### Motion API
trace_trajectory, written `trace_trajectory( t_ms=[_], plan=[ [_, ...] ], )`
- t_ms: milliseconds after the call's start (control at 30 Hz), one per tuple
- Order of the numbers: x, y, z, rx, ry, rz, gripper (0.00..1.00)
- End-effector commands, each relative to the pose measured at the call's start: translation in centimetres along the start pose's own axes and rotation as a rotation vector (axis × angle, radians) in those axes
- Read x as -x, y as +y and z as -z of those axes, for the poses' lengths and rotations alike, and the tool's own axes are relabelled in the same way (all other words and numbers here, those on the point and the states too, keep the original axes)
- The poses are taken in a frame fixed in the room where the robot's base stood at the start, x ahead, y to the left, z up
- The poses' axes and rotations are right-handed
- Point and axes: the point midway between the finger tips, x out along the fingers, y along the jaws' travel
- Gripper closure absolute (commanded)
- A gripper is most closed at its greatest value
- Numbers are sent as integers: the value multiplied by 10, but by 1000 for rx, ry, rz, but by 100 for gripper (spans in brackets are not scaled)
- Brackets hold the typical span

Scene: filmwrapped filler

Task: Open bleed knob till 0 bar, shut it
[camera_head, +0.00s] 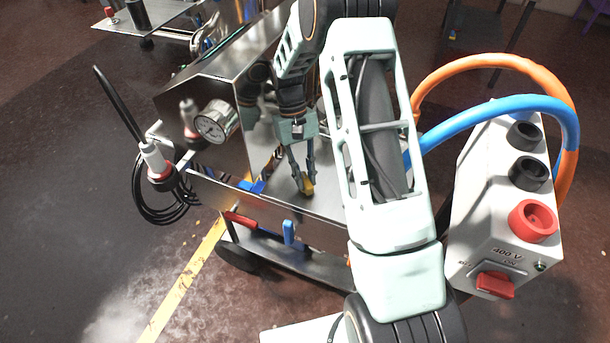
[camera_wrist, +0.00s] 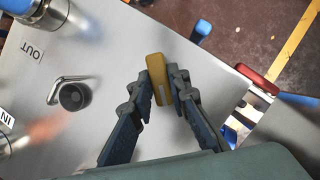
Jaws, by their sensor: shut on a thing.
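A yellow knob (camera_head: 308,189), which looks like the bleed knob, stands on the flat metal top of the machine. My gripper (camera_head: 305,180) reaches down to it from above and is shut on it. In the wrist view, the yellow knob (camera_wrist: 155,65) sits between the fingertips of my gripper (camera_wrist: 168,77), and the fingers cover part of its lower end. A round white pressure gauge (camera_head: 213,121) is on the metal housing to the left in the head view. Its reading is too small to tell.
The "OUT" (camera_wrist: 32,50) and "IN" (camera_wrist: 6,117) labels mark pipe fittings beside a bent metal handle (camera_wrist: 68,92). A red handle (camera_head: 240,219) and a blue handle (camera_head: 289,232) show below the top's edge. A 400 V box (camera_head: 478,215) with thick hoses stands right.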

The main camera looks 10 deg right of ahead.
Motion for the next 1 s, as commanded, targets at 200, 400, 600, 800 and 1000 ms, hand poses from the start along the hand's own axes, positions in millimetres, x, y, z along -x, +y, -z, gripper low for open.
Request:
trace_trajectory(
  t_ms=[200, 400, 600, 800, 1000],
  plan=[
    [1, 0, 1, 2, 3, -1, 81],
    [0, 0, 0, 1, 2, 0, 67],
    [1, 0, 0, 0, 1, 0, 67],
    [20, 0, -7, -1, 5, -1, 67],
    [57, 0, -22, -1, 5, 0, 67]
  ],
)
